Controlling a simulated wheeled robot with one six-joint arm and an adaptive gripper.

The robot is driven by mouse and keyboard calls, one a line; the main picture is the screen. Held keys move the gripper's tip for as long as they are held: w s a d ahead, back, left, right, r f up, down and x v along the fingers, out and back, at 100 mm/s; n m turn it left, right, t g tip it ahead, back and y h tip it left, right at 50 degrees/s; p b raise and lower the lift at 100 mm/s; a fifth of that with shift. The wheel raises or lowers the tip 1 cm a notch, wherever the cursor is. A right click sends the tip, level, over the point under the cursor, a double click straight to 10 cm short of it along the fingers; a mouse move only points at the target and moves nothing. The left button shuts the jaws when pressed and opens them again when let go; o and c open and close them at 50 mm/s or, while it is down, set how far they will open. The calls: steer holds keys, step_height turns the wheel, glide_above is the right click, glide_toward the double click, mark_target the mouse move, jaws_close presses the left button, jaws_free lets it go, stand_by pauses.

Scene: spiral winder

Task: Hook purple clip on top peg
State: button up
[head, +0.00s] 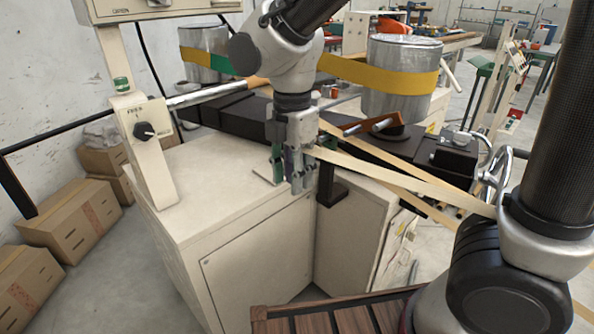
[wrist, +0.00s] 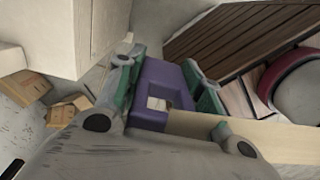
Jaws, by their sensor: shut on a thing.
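The purple clip (wrist: 160,75) is a block with a square opening, held between the green-padded fingers of my gripper (wrist: 165,85) in the wrist view. In the head view my gripper (head: 291,168) points down above the front of the cream machine cabinet, and only a small part of the clip (head: 293,160) shows between the fingers. A pale flat strip (head: 400,180) runs from the gripper toward the lower right. It also shows beside the clip in the wrist view (wrist: 255,138). I cannot pick out the top peg in either view.
The cream cabinet (head: 215,215) has a dark bracket (head: 329,188) just right of my gripper. A control post (head: 150,150) stands at left. Metal drums with yellow bands (head: 400,80) stand behind. Cardboard boxes (head: 70,215) sit at lower left, and a slatted wooden surface (head: 335,318) is in front.

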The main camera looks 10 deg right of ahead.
steer(key=s+a, duration=0.4)
steer(key=a, duration=0.2)
steer(key=shift+s, duration=0.15)
stand_by(0.5)
steer(key=shift+r, duration=0.1)
steer(key=shift+s, duration=0.1)
stand_by(0.8)
